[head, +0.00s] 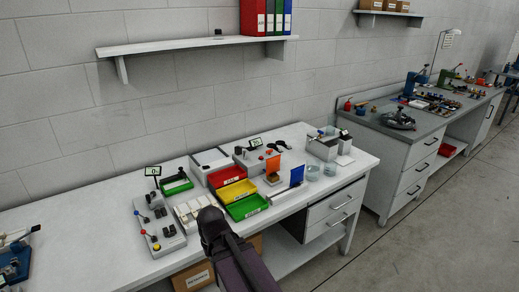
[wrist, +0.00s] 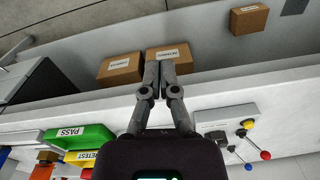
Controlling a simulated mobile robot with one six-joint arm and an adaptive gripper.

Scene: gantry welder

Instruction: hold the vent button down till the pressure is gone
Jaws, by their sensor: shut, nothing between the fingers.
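A light grey control panel (head: 160,228) lies on the bench, left of my gripper (head: 207,213). It carries small blue, red and yellow knobs and dark round parts. In the wrist view the panel (wrist: 225,120) is at right, with a yellow knob (wrist: 248,123) and red and blue balls on thin stems. I cannot tell which part is the vent button, and no pressure reading is legible. My gripper, also in the wrist view (wrist: 160,68), is shut and empty, its fingertips toward the bench's front edge, apart from the panel.
Red, yellow and green bins (head: 236,191) stand right of the panel. A white tray (head: 190,212) lies between. A small green-screened stand (head: 153,171) rises behind the panel. Cardboard boxes (wrist: 120,68) sit below the bench edge. The bench's left part (head: 80,240) is mostly clear.

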